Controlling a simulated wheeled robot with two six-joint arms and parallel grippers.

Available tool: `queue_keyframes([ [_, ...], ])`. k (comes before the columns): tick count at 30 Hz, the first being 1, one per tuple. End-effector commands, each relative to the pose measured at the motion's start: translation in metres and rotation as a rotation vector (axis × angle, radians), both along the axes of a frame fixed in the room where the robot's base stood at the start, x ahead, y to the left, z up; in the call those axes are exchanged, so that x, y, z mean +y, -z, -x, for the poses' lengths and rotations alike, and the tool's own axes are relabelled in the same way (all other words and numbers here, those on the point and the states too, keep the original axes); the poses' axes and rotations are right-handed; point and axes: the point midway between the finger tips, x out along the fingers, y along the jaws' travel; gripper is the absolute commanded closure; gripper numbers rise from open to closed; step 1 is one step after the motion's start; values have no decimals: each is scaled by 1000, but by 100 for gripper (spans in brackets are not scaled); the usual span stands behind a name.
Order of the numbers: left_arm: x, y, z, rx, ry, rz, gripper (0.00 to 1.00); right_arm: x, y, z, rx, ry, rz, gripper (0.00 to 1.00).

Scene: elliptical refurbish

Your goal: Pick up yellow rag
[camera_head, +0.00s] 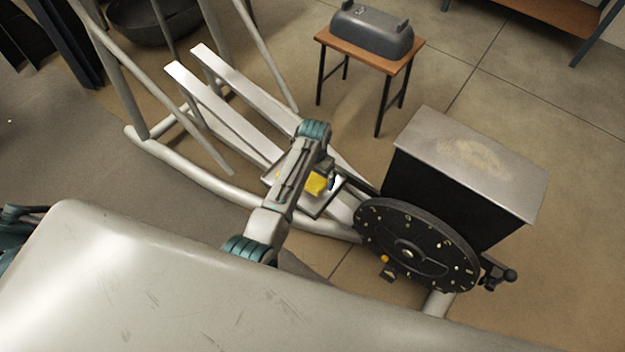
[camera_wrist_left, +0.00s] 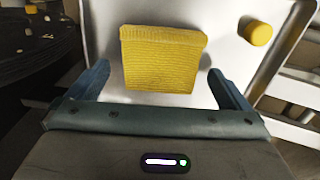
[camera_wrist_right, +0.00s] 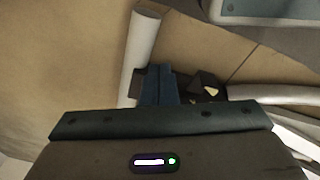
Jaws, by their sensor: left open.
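The yellow rag (camera_head: 316,184) lies folded on a pale metal tray with a dark rim, partly hidden by my left arm in the head view. In the left wrist view the rag (camera_wrist_left: 163,60) is a ribbed yellow square on the light tray surface (camera_wrist_left: 225,20). My left gripper (camera_wrist_left: 158,68) is open, with one finger on each side of the rag's near part. The rag shows between the fingers, and I see no finger touching it. My right gripper (camera_wrist_right: 158,85) has its two fingers together and empty in the right wrist view.
A yellow round knob or cylinder (camera_wrist_left: 259,33) is by the tray's right side. The elliptical machine's black disc (camera_head: 415,245) and dark box (camera_head: 470,160) stand to the right, its white rails (camera_head: 225,115) to the left. A small table (camera_head: 400,62) carries a grey case (camera_head: 370,32).

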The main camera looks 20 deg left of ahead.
Motion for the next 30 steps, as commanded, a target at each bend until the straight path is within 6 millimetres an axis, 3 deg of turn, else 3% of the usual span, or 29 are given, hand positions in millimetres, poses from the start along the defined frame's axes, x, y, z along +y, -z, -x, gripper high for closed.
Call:
queue_keyframes([
  [3, 0, 0, 0, 0, 0, 0, 2, 0, 0, 1, 0, 0, 0, 100],
  [10, 0, -1, 0, 0, 0, 0, 45, 0, 1, 4, 5, 0, 0, 100],
  [24, 0, -4, 0, 0, 0, 0, 46, -1, 3, 7, 1, -1, 0, 100],
  [30, 0, -11, 0, 0, 0, 0, 46, -4, 28, 15, 12, 4, -1, 100],
])
